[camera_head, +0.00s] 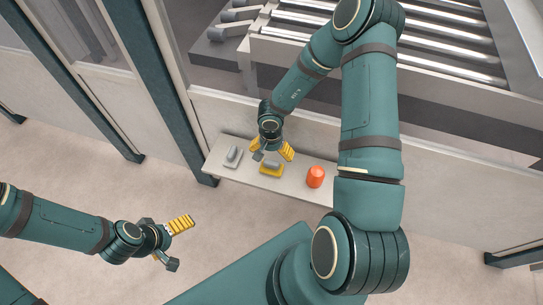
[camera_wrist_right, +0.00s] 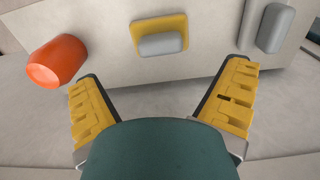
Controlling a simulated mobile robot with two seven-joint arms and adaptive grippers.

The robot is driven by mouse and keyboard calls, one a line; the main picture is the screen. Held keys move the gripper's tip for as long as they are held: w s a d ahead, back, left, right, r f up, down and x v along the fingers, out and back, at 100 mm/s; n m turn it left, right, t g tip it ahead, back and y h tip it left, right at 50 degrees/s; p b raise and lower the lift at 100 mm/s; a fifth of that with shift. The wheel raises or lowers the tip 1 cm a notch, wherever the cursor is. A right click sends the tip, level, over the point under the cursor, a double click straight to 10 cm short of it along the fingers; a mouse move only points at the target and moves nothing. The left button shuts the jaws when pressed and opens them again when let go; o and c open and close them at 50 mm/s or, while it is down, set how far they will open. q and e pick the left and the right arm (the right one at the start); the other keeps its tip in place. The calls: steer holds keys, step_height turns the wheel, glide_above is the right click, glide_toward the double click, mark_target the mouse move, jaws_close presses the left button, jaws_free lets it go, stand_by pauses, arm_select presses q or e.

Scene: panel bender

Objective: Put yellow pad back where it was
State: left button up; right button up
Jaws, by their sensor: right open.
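The yellow pad (camera_head: 271,171) lies on a pale shelf (camera_head: 215,165), with a grey rounded block on its top. In the right wrist view the yellow pad (camera_wrist_right: 160,25) is at the top centre, with its grey block (camera_wrist_right: 163,44) facing the camera. My right gripper (camera_head: 272,151) is just over the pad, its yellow fingers spread. In the right wrist view the fingers (camera_wrist_right: 162,100) are wide apart with nothing between them. My left gripper (camera_head: 176,244) is away to the lower left over the floor; one yellow finger shows clearly, and nothing is seen in it.
An orange-red cup-like object (camera_head: 316,177) stands on the shelf right of the pad. A grey block (camera_head: 233,155) sits on the shelf's left part. A roller conveyor (camera_head: 430,40) is behind the low wall. A dark green post (camera_head: 165,90) stands at the shelf's left end.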

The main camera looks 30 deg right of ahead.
mark_target(271, 162)
steer(key=s+a+r+n+t+y, duration=0.1)
steer(key=s+a+n, duration=0.3)
steer(key=a, duration=0.4)
steer(key=s+a+r+n+y+p, duration=0.1)
steer(key=s+a+r+n+y, duration=0.1)
steer(key=a, duration=0.7)
steer(key=shift+s+a+r+n+t+y, duration=0.15)
steer(key=shift+s+r+n+t+y, duration=0.25)
steer(key=shift+s+r+n, duration=1)
steer(key=shift+s+f+m, duration=0.3)
steer(key=shift+s+f, duration=0.05)
steer(key=shift+f, duration=0.15)
